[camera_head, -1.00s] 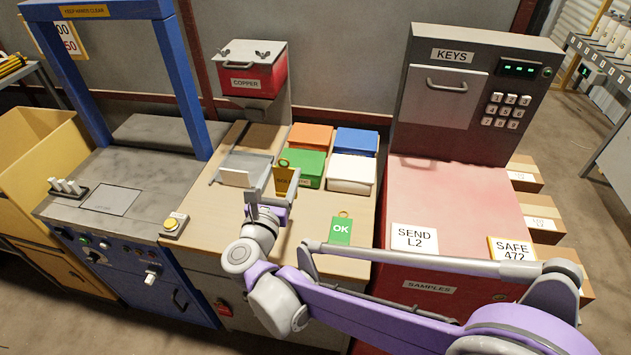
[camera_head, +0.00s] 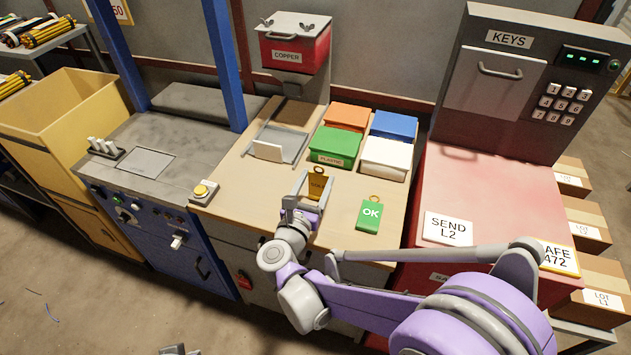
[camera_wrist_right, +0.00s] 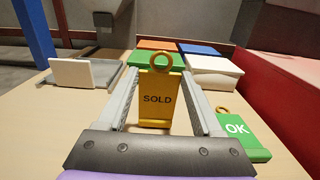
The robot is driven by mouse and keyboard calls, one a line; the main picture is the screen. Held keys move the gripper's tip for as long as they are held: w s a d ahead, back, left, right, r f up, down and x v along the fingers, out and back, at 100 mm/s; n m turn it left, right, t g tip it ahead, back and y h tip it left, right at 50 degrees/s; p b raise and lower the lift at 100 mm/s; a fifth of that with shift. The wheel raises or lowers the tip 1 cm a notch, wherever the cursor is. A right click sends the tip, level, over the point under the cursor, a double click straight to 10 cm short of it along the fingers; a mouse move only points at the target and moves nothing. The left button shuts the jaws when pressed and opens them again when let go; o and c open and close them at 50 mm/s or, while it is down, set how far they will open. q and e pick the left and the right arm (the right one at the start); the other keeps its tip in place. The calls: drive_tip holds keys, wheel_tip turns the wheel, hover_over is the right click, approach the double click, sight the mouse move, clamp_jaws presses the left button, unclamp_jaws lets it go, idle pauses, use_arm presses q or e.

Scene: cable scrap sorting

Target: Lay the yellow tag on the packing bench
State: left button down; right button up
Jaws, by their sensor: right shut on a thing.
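The yellow tag (camera_head: 319,187), marked SOLD with a ring at its top, is between the fingers of my right gripper (camera_head: 305,186). In the right wrist view the tag (camera_wrist_right: 158,100) faces me between the two grey fingers, and the gripper is shut on it. The tag is over the front middle of the wooden packing bench (camera_head: 235,190). I cannot tell whether its lower end touches the bench top. A green OK tag (camera_head: 369,214) lies on the bench to the right. A small grey part at the bottom edge may be my left gripper (camera_head: 175,350); its fingers are not clear.
Behind the tag are green (camera_head: 335,146), orange (camera_head: 346,117), blue (camera_head: 393,126) and white (camera_head: 385,158) boxes. A grey tray (camera_head: 280,142) with a white card is at back left. The red cabinet (camera_head: 480,190) borders the right. Bare bench lies left of my right gripper.

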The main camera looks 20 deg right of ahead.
drive_tip(key=o, duration=0.9)
drive_tip(key=shift+f, duration=0.15)
drive_tip(key=shift+c, duration=0.2)
drive_tip(key=o, duration=0.5)
drive_tip(key=shift+c, duration=0.2)
